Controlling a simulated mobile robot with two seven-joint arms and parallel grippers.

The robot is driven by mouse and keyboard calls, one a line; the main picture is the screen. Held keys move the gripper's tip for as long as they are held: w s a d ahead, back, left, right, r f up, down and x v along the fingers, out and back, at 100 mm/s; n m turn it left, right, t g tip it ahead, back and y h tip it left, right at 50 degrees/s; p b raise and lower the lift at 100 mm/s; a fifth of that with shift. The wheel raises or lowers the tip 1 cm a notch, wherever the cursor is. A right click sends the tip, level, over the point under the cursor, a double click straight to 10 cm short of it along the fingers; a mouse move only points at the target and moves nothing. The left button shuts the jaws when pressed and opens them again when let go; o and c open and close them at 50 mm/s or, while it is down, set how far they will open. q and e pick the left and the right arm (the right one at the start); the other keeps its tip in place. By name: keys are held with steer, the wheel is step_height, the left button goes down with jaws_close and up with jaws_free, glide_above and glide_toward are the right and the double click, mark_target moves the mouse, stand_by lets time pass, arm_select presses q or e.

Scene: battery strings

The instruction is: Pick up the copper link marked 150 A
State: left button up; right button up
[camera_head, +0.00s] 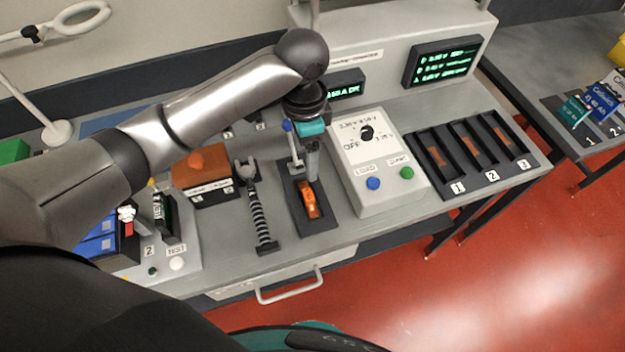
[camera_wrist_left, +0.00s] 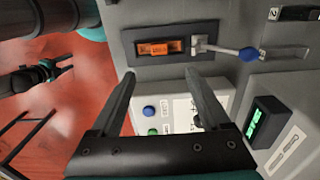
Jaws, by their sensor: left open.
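My left gripper (camera_head: 313,160) points down over a dark tray set in the bench. In the left wrist view its two fingers (camera_wrist_left: 159,76) are apart with nothing between them. An orange piece with dark, unreadable marks (camera_head: 309,198) lies in the tray, just in front of the fingertips; it also shows in the left wrist view (camera_wrist_left: 160,47), beyond the fingertips. I cannot tell whether it is a copper link, and I can read no "150 A" mark. What looks like my right gripper (camera_wrist_left: 62,70) is small at the left of the wrist view; its jaws are unclear.
A lever with a blue ball (camera_head: 287,126) stands beside the tray. A white dial box (camera_head: 378,160) is to its right, then a rack (camera_head: 483,183) with brownish pieces in slots 1, 2 and 3. A spring-like black-and-white tool (camera_head: 260,205) and an orange-topped box (camera_head: 200,172) lie left.

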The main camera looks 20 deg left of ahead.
arm_select(q)
glide_toward(308, 194)
steer(key=shift+s+a+f+b, duration=0.15)
steer(key=shift+s+f+b, duration=0.1)
steer(key=shift+b, duration=0.05)
step_height(308, 194, down, 2)
steer(key=shift+f, duration=0.25)
steer(key=shift+w+f, duration=0.1)
steer(key=shift+f, duration=0.7)
step_height(308, 194, down, 4)
steer(key=shift+w+r+b, duration=0.15)
steer(key=shift+r+b, duration=0.1)
steer(key=shift+b, duration=0.25)
steer(key=shift+f, duration=0.5)
arm_select(e)
steer(key=shift+g, duration=0.4)
steer(key=s, duration=0.1)
steer(key=s+f, duration=0.1)
steer(key=s, duration=0.1)
steer(key=s+f, duration=0.1)
steer(key=shift+s+a, duration=0.15)
steer(key=shift+s, duration=0.05)
arm_select(q)
jaws_close()
